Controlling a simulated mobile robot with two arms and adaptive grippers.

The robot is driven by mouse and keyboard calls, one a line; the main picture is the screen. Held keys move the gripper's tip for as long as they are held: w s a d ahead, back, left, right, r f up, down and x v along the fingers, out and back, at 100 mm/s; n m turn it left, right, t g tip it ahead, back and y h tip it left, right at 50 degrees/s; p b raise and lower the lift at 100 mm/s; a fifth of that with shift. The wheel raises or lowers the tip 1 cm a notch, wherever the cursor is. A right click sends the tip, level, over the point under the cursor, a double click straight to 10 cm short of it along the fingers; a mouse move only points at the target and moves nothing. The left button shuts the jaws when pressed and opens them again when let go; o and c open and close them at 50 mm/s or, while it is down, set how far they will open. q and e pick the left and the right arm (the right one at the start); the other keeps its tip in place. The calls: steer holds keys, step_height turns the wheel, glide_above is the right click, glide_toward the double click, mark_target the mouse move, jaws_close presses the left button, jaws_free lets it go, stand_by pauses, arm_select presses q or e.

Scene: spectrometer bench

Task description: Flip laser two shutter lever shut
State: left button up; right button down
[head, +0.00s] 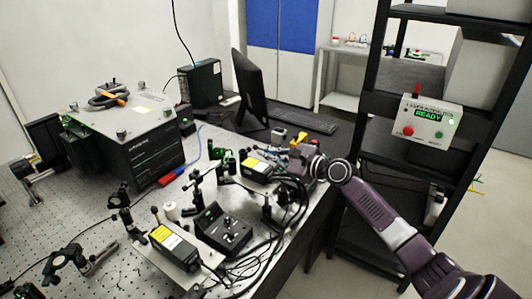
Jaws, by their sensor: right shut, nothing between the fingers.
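Two black laser boxes with yellow labels stand on the bench, one near the front (175,243) and one farther back (257,167). I cannot read which is laser two. My right gripper (301,160) is shut and empty, just right of the farther laser box, above the bench's right side. A small yellow part (298,138) shows just behind the gripper; I cannot tell whether it is a lever. No shutter lever shows clearly, and the wrist hides part of the gripper's surroundings. My left gripper is not in view.
A black control box with knobs (222,229) and loose black cables lie near the bench's right edge. Optics posts crowd the middle. A large black instrument (150,150) stands at left, a monitor (250,88) behind. A "READY" panel (427,117) hangs on the black rack.

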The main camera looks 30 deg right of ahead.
steer(key=shift+r+n, duration=0.25)
steer(key=shift+n, duration=0.15)
steer(key=n, duration=0.1)
steer(key=a+r+n+t, duration=0.1)
steer(key=n, duration=0.1)
steer(key=r+n+h, duration=0.1)
steer(key=n, duration=0.1)
steer(key=shift+s+a+r+t+p, duration=0.1)
steer(key=shift+s+a+t+p, duration=0.2)
steer(key=shift+s+a, duration=0.1)
steer(key=n, duration=0.1)
steer(key=a+n+b, duration=0.1)
steer(key=n, duration=0.1)
steer(key=shift+s+a+r+n+t, duration=0.15)
steer(key=shift+s+r+n+t, duration=0.15)
steer(key=shift+r+t, duration=0.1)
